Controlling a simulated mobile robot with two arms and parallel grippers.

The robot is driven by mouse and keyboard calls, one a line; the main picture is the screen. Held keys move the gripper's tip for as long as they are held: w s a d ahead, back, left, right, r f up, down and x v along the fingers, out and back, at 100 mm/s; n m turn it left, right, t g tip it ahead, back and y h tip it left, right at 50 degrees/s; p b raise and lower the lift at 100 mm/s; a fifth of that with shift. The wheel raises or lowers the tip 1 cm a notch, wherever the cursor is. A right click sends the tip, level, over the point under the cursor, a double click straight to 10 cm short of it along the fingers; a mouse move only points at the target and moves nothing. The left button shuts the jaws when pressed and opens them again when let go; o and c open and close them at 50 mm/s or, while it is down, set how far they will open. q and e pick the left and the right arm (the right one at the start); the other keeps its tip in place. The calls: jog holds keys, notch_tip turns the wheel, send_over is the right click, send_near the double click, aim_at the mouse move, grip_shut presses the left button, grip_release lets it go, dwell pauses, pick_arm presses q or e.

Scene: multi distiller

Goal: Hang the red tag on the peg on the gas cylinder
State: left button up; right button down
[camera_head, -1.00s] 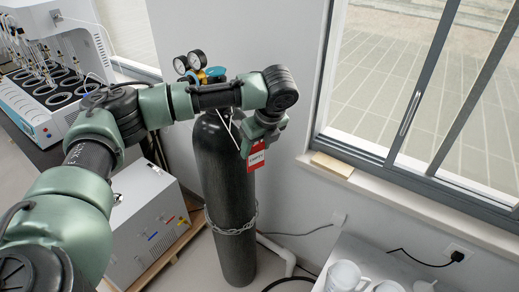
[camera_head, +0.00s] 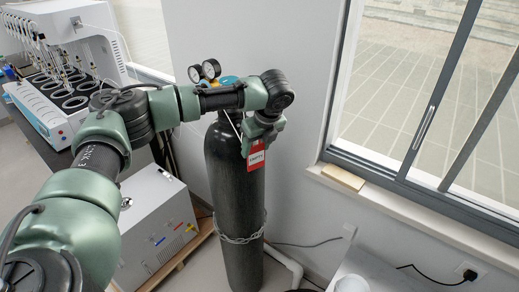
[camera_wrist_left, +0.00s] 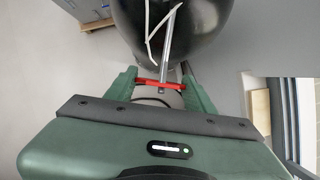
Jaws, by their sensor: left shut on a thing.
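The red tag (camera_head: 257,157), with a white label, hangs upright from my left gripper (camera_head: 255,140) in front of the upper part of the black gas cylinder (camera_head: 235,205). In the left wrist view, the tag's red edge (camera_wrist_left: 160,86) lies between the two green fingers of my left gripper (camera_wrist_left: 160,76), which is shut on it. A grey peg (camera_wrist_left: 173,42) runs from the cylinder (camera_wrist_left: 205,30) towards the tag. A white string loop (camera_wrist_left: 152,28) extends from the tag beside the peg; I cannot tell whether it is around it. My right gripper is not in view.
Gauges (camera_head: 203,72) and a blue regulator top the cylinder, and a chain (camera_head: 238,239) circles it. A grey cabinet (camera_head: 157,230) stands left of it, with the distiller (camera_head: 60,90) behind. A window sill (camera_head: 400,205) and white wall are to the right.

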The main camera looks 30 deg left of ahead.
pick_arm(q)
jog(key=shift+w+a+f, duration=0.25)
jog(key=shift+a, duration=0.25)
jog(key=shift+w+a+f, duration=0.2)
jog(key=shift+a+f, duration=0.05)
jog(key=shift+a, duration=0.25)
jog(key=o, duration=1.4)
